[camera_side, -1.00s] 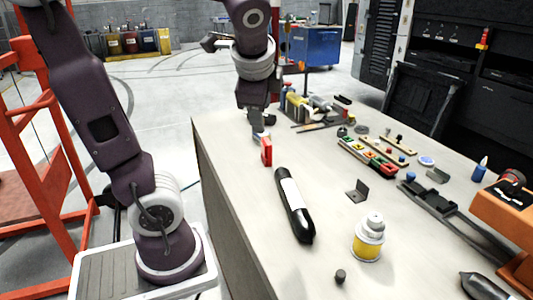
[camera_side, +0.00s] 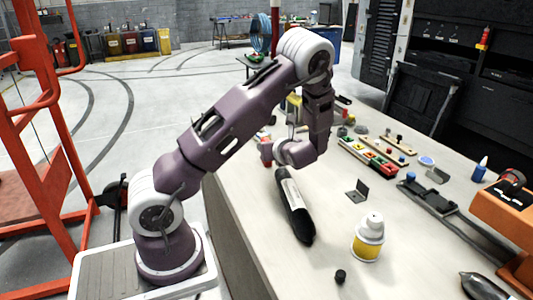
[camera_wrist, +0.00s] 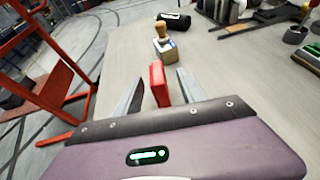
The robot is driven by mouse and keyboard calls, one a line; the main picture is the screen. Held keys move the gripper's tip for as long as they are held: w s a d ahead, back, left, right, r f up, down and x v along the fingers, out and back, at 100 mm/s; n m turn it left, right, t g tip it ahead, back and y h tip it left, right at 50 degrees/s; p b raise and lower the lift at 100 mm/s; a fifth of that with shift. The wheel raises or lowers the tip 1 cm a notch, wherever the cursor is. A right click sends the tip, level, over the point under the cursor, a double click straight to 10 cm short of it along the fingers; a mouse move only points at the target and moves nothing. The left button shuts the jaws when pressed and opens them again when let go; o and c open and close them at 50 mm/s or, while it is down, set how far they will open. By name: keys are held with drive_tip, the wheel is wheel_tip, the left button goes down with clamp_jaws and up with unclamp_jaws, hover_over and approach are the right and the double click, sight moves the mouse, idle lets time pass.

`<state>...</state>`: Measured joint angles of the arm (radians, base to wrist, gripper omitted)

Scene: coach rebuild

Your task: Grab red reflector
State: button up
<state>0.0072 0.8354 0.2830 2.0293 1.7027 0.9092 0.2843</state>
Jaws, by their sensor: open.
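The red reflector (camera_wrist: 159,84) stands upright as a small red block on the bench. In the wrist view it shows between the two grey fingers of my gripper (camera_wrist: 160,73), with a gap on each side. The fingers are open and I see no contact. In the side view the reflector (camera_side: 266,152) shows at the far left edge of the bench, partly covered by my wrist. My fingers are mostly hidden there.
A small block with a wooden knob (camera_wrist: 164,44) stands just beyond the reflector. A black cylinder (camera_wrist: 173,21) lies farther back. A black tube with a white label (camera_side: 294,205) and a yellow-white bottle (camera_side: 369,238) occupy the near bench (camera_side: 255,235).

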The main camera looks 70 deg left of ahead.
drive_tip(key=x, duration=0.7)
drive_tip(key=shift+s+d+f, duration=0.15)
drive_tip(key=shift+s+f, duration=0.05)
drive_tip(key=shift+f, duration=0.15)
clamp_jaws()
